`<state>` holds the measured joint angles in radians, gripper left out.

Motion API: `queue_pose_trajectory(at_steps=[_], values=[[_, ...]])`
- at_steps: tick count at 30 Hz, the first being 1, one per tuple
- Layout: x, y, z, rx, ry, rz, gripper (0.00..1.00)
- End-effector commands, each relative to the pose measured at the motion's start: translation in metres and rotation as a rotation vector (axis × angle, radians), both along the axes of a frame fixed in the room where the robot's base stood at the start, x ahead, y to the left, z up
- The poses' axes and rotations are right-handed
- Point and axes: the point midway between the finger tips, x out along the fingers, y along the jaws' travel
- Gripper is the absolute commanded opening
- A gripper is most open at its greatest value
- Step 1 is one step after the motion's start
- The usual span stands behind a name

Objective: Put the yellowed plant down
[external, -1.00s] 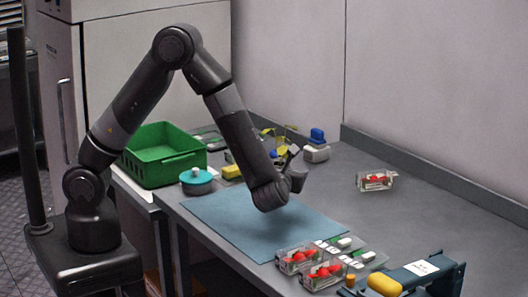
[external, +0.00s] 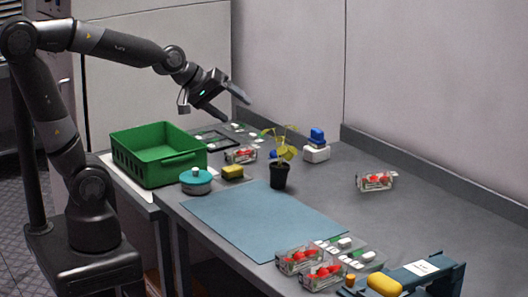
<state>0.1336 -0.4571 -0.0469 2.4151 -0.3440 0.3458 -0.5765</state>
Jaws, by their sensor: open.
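The yellowed plant (external: 281,157) stands upright in a small black pot on the grey table, by the far edge of the blue mat (external: 255,219). Its leaves are yellow-green. My gripper (external: 236,105) is open and empty. It is up in the air to the left of the plant, above the back of the table and clear of it. Nothing touches the plant.
A green crate (external: 158,180), a teal-lidded tin (external: 196,188) and a yellow sponge (external: 233,172) stand left of the plant. A berry box (external: 241,154) lies behind. Another berry box (external: 376,180) sits right. More berry boxes (external: 297,261) are at the front. The mat is bare.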

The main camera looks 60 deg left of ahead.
Motion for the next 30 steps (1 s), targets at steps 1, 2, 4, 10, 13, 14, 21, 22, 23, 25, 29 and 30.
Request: queue_pose_trajectory(at_steps=[1, 2, 4, 10, 13, 14, 21, 22, 23, 25, 29, 30], values=[[-0.022, 0.016, 0.0, 0.109, 0.015, -0.068, 0.73], [-0.035, 0.025, -0.002, 0.177, 0.033, -0.116, 0.73], [-0.063, 0.044, -0.008, 0.322, 0.078, -0.216, 0.73], [-0.123, 0.084, -0.021, 0.583, 0.195, -0.41, 0.73], [-0.136, 0.093, -0.024, 0.634, 0.226, -0.454, 0.73], [-0.138, 0.094, -0.024, 0.64, 0.232, -0.46, 0.73], [-0.139, 0.095, -0.025, 0.648, 0.237, -0.469, 0.73], [-0.139, 0.095, -0.025, 0.648, 0.237, -0.469, 0.73], [-0.139, 0.095, -0.025, 0.648, 0.237, -0.469, 0.73], [-0.139, 0.094, -0.025, 0.647, 0.237, -0.468, 0.73], [-0.139, 0.094, -0.025, 0.647, 0.236, -0.468, 0.73], [-0.139, 0.094, -0.025, 0.647, 0.236, -0.468, 0.73]])
